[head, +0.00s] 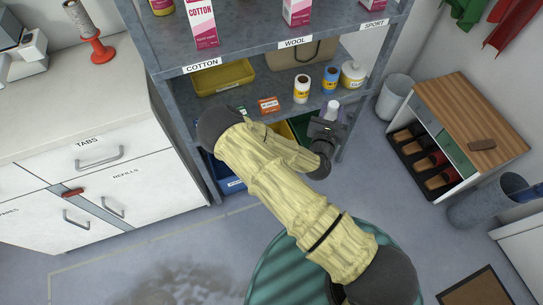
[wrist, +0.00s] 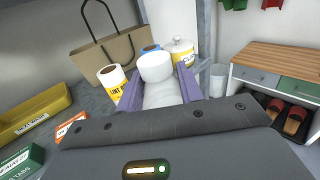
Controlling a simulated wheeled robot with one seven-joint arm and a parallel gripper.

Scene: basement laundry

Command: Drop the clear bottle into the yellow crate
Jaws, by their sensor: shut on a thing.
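The clear bottle, with a white cap (wrist: 155,67) and a see-through body (wrist: 163,94), stands between the purple fingers of my gripper (wrist: 160,90). My gripper is shut on it. In the head view the gripper (head: 328,123) holds the bottle (head: 333,107) at the front right of the shelf unit. A yellow crate (head: 286,131) shows only as a small patch low in the unit, between a blue crate and a green crate; my arm hides most of it. It cannot be made out in the wrist view.
A yellow tray (head: 222,77) sits on the middle shelf. Labelled containers (head: 302,88) and a tan bag (head: 300,55) stand to its right. A blue crate (head: 228,176) and a green crate (head: 305,124) are below. A shoe bench (head: 470,110) stands right, and floor is open in front.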

